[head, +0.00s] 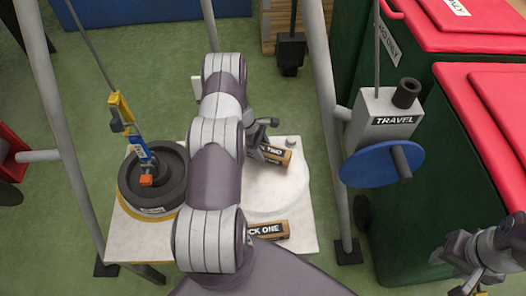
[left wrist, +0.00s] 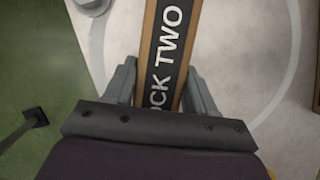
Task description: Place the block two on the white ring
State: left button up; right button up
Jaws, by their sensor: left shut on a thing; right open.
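Block two (head: 277,156), wooden with a black "TWO" label, is at the far side of the pale board, over or on the upper part of the white ring (head: 283,203). Whether it touches the surface is unclear. My left gripper (head: 262,147), partly hidden by its arm, is shut on the block. In the left wrist view, block two (left wrist: 171,45) runs between the fingers of the gripper (left wrist: 160,90), and the ring's curved line (left wrist: 292,60) passes to its right. My right gripper (head: 466,284) is open and empty at the lower right.
Block one (head: 268,231) lies at the board's near side. A dark round weight (head: 158,190) with a hanging hook (head: 122,110) stands at left. A grey "TRAVEL" box with a blue disc (head: 372,167) hangs at right, near metal posts and green bins with red lids (head: 477,28).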

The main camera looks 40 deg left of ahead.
pick_arm(q)
jog(key=shift+f, duration=0.35)
jog(key=shift+f, duration=0.2)
jog(key=o, duration=1.3)
jog(key=shift+c, duration=0.2)
jog(key=shift+r, duration=0.1)
